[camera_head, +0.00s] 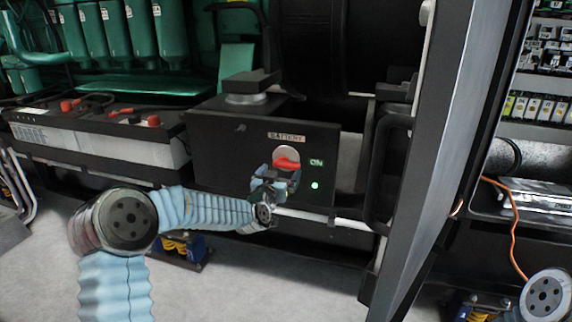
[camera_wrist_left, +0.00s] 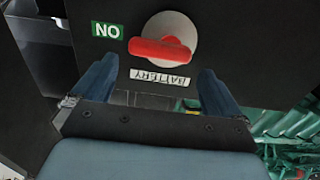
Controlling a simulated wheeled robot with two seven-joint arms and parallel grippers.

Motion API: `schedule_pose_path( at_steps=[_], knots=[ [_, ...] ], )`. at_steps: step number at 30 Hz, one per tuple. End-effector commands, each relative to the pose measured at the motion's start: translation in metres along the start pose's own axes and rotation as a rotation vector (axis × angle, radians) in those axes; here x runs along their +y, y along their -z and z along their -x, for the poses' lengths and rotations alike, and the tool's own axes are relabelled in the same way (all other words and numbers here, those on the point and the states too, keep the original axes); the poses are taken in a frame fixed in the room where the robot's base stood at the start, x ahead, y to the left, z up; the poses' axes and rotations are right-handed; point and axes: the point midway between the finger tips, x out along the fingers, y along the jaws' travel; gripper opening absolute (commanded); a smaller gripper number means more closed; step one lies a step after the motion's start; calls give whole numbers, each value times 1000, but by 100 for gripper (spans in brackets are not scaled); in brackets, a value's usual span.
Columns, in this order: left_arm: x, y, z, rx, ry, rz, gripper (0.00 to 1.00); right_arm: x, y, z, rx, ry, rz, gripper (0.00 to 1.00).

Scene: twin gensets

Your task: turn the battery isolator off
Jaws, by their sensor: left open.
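The battery isolator is a red handle (camera_head: 287,164) on a pale round plate, set in the front of a black box (camera_head: 225,150). A "BATTERY" label is above it, and a green "ON" label (camera_head: 316,162) with a lit green lamp (camera_head: 315,185) is to its right. My left gripper (camera_head: 277,177) is just in front of and below the handle. In the left wrist view the red handle (camera_wrist_left: 160,49) lies crosswise, beyond the open fingers (camera_wrist_left: 157,85), with nothing between them. The picture there is upside down. My right gripper is not in view.
Batteries with red terminal caps (camera_head: 110,135) stand left of the box. A black bar handle (camera_head: 387,170) and a large grey door panel (camera_head: 440,150) stand to the right. An open electrical cabinet (camera_head: 545,80) is at far right.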

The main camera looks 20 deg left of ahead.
Motion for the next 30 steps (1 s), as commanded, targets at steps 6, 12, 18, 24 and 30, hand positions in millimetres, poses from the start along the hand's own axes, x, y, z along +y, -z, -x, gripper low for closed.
schedule_pose_path(
  at_steps=[6,12,18,24,30],
  knots=[
    [1,0,-39,-1,-1,1,100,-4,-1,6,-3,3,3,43],
    [1,0,-51,-1,-1,-1,100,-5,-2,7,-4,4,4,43],
    [0,-1,-52,-1,-1,-1,100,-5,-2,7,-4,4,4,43],
    [0,-1,-52,-1,-1,0,77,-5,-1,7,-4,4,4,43],
    [0,0,-52,0,-1,0,63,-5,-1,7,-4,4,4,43]
  ],
)
